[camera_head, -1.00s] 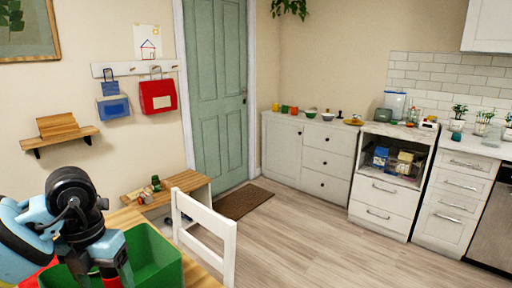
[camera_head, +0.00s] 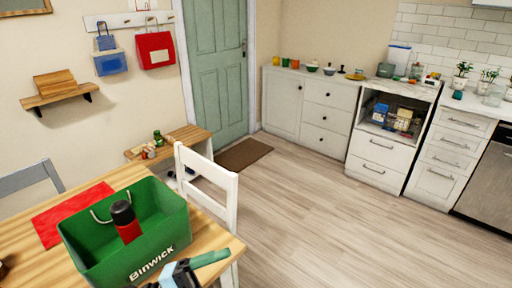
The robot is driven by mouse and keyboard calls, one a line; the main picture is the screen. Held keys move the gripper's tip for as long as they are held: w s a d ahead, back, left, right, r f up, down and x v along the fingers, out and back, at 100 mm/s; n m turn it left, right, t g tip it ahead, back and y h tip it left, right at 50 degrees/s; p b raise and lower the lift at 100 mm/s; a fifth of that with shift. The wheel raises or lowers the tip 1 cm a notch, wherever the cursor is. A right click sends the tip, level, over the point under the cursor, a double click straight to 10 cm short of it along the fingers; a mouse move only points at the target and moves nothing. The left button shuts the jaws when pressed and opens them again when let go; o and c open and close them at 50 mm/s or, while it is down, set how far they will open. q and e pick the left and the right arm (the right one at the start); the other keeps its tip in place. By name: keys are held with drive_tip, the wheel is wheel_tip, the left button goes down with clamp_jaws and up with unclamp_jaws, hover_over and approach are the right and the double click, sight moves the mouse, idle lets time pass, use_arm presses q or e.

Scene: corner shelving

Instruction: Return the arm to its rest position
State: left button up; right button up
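A green crate (camera_head: 186,226) lettered "Binwick" stands on the wooden table at the lower left. A red bottle with a black cap (camera_head: 124,222) stands inside it, with no gripper touching it. Light-blue, black and grey-green parts of my own arm (camera_head: 182,272) show at the bottom edge, just in front of the crate's near right corner. These seem to belong to my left arm. The picture cuts them off, so the fingers' opening is not clear. My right gripper is not in view.
A red mat (camera_head: 58,228) lies beside the crate on the table (camera_head: 22,243). A white chair (camera_head: 225,185) stands close behind the table's right end, and a grey chair (camera_head: 30,178) at the left. The floor to the right is clear.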

use_arm(q)
drive_tip(key=s+a+f+n+t+y+p, duration=0.1)
drive_tip(key=a+f+n+t+y, duration=0.3)
drive_tip(key=f+n+t+y, duration=0.45)
drive_tip(key=s+a+f+n+t+y, duration=0.1)
drive_tip(key=a+f+n+t+y, duration=0.3)
drive_tip(key=n, duration=0.7)
drive_tip(key=s+a+f+n+g+y, duration=0.3)
drive_tip(key=s+f+g, duration=0.1)
drive_tip(key=s+f, duration=0.4)
drive_tip(key=s+a+f+n+g+y, duration=0.3)
drive_tip(key=s+f+n+g, duration=0.1)
drive_tip(key=s+f, duration=0.5)
drive_tip(key=shift+s+a+p, duration=0.35)
drive_tip(key=shift+s, duration=0.5)
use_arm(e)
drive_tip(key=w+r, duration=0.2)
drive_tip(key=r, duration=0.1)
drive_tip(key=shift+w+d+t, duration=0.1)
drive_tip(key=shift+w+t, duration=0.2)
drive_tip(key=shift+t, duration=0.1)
use_arm(q)
drive_tip(key=shift+g, duration=0.25)
